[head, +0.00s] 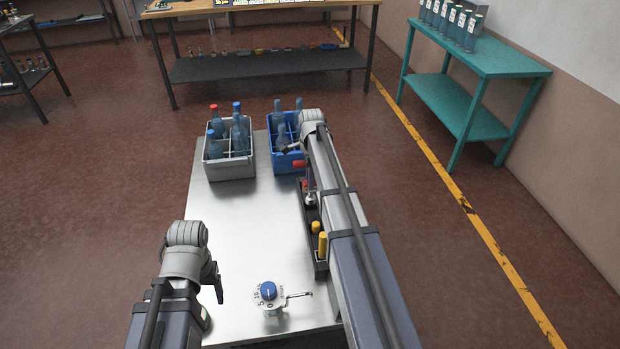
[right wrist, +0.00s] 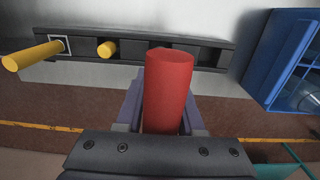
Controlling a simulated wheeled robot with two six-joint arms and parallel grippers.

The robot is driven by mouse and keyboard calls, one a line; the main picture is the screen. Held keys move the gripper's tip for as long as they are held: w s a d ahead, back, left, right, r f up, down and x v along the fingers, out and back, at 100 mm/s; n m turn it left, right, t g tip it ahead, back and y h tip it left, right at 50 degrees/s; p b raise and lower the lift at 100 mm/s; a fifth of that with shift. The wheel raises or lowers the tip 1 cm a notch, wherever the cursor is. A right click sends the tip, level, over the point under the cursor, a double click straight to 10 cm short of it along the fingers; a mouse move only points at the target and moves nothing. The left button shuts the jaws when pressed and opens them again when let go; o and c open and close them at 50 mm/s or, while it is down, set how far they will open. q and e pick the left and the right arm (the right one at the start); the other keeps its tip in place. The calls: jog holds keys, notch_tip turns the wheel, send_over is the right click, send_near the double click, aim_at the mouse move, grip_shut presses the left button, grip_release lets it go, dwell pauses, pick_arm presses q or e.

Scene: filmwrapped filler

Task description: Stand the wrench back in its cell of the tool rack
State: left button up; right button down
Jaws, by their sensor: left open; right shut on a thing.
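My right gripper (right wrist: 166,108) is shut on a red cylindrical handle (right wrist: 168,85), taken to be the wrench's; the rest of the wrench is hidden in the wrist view. In the head view the red handle (head: 300,163) shows near the far end of the tool rack, beside the blue crate. The long dark tool rack (head: 320,267) lies along the table's right edge, partly hidden by my right arm. In the wrist view the rack (right wrist: 215,55) has two yellow handles and dark cells. My left gripper (head: 216,281) is open and empty over the table's left side.
A grey crate (head: 232,172) and the blue crate (head: 284,160) with bottles stand at the steel table's (head: 225,235) far end. A device with a blue knob (head: 269,291) and a crank stands near the front. Yellow handles (head: 322,245) stick up from the rack. The table's middle is clear.

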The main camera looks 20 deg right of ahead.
aim_at(310, 191)
jog(key=shift+f+b, duration=3.1)
jog(key=shift+c, duration=2.2)
grip_release()
jog(key=shift+r, duration=0.15)
notch_tip(310, 191, up, 8)
jog(key=p, duration=0.8)
jog(key=shift+d, duration=0.1)
